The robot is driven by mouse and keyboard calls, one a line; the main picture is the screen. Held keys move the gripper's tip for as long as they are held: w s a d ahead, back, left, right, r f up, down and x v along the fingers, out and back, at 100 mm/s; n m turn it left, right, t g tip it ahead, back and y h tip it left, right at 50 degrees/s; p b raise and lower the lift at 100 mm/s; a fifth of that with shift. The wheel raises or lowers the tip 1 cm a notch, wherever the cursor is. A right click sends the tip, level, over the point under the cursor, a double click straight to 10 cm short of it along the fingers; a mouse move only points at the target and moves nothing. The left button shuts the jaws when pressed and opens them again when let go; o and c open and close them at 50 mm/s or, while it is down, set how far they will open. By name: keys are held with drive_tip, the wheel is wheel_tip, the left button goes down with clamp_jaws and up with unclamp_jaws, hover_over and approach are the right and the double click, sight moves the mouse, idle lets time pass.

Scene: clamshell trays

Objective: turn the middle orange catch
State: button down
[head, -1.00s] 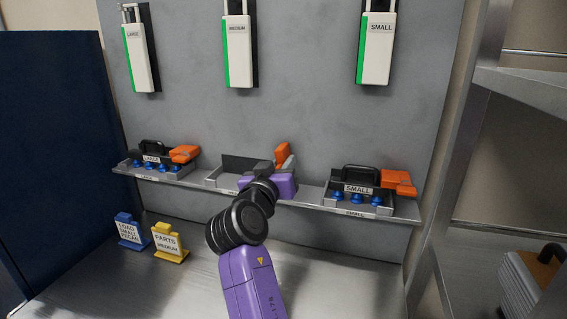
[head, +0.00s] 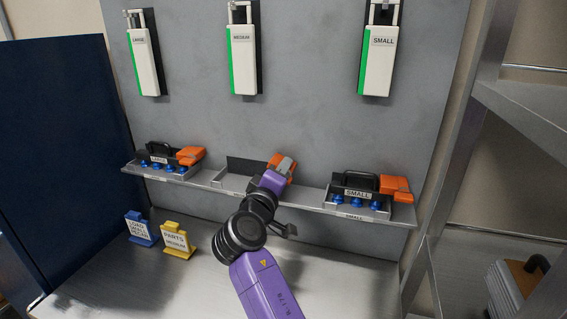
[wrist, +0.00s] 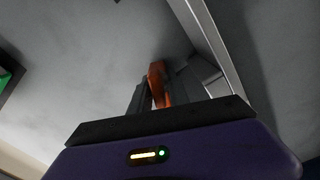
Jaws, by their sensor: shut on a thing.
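The middle orange catch (head: 275,160) is at the right end of the middle tray (head: 232,182) on the ledge. My gripper (head: 285,164) is shut on it, with a grey finger across it and orange showing on both sides. The catch leans over to the right. In the wrist view, the catch (wrist: 157,76) stands between the two dark fingers (wrist: 155,95). My purple wrist hides part of the middle tray and its label.
The large tray (head: 133,168) is on the left and the small tray (head: 334,204) on the right, each with an orange catch. Labelled dispensers hang above. A blue sign (head: 140,230) and a yellow sign (head: 177,241) stand on the bench (head: 110,275). Shelves are at right.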

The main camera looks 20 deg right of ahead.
drive_tip(key=shift+a+f+n+p, duration=0.1)
drive_tip(key=shift+n+p, duration=0.6)
drive_tip(key=shift+n, duration=0.45)
drive_tip(key=shift+a+f+n+p, duration=0.1)
drive_tip(key=shift+n+p, duration=0.55)
drive_tip(key=shift+n, duration=0.5)
drive_tip(key=c, duration=1.5)
unclamp_jaws()
drive_tip(key=b+v, duration=0.1)
drive_tip(key=v, duration=0.6)
drive_tip(key=shift+s+a, duration=0.2)
drive_tip(key=shift+s, duration=0.1)
